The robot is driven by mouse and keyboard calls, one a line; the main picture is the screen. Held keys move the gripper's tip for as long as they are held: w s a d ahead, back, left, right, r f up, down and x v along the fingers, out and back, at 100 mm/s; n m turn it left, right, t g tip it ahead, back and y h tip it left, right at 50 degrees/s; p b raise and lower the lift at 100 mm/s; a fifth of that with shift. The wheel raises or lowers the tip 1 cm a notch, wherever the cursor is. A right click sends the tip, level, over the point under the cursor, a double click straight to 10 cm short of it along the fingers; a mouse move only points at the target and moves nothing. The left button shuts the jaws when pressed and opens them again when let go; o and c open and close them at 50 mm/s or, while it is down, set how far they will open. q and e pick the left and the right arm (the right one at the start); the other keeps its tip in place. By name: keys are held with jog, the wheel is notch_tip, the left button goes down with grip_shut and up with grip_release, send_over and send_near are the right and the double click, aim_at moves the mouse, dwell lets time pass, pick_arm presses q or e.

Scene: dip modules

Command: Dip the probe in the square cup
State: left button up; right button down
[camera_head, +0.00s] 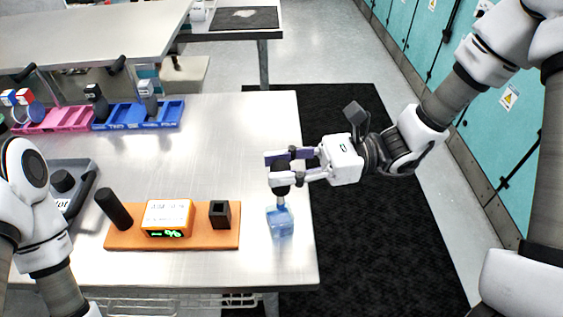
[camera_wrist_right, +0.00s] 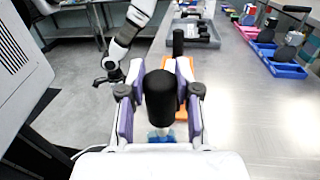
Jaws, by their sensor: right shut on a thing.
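My right gripper (camera_head: 281,168) is shut on the black-handled probe (camera_head: 280,190) and holds it upright. In the right wrist view the round black handle (camera_wrist_right: 161,95) sits between the two purple-padded fingers. The square cup (camera_head: 280,224), clear with blue in it, stands on the table directly below the probe. The cup is mostly hidden behind the probe in the right wrist view. I cannot tell whether the probe's lower end is inside the cup. My left gripper (camera_wrist_right: 108,79) shows small in the right wrist view, away from the cup; its jaws are unclear.
An orange base (camera_head: 190,239) left of the cup carries a meter (camera_head: 168,217) with a green display, a black square holder (camera_head: 220,214) and a black cylinder (camera_head: 115,209). A grey tray (camera_head: 88,199) lies farther left. Pink (camera_head: 60,119) and blue (camera_head: 138,117) trays stand behind. The table's right edge is near the cup.

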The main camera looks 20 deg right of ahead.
aim_at(281, 191)
jog(key=shift+s+a+f+b, duration=0.1)
jog(key=shift+a+f+b, duration=0.05)
jog(key=shift+f+b, duration=0.3)
jog(key=shift+s+a+f+b, duration=0.1)
jog(key=shift+f+b, duration=0.1)
jog(key=shift+f, duration=0.3)
notch_tip(281, 191, down, 3)
jog(key=shift+w+d+r+b, duration=0.15)
jog(key=shift+r+b, duration=0.05)
jog(key=shift+b, duration=0.75)
jog(key=shift+f+b, duration=0.65)
jog(key=shift+f, duration=0.15)
notch_tip(281, 191, up, 8)
jog(key=p, duration=0.6)
jog(key=shift+f+p, duration=0.2)
jog(key=shift+p, duration=0.1)
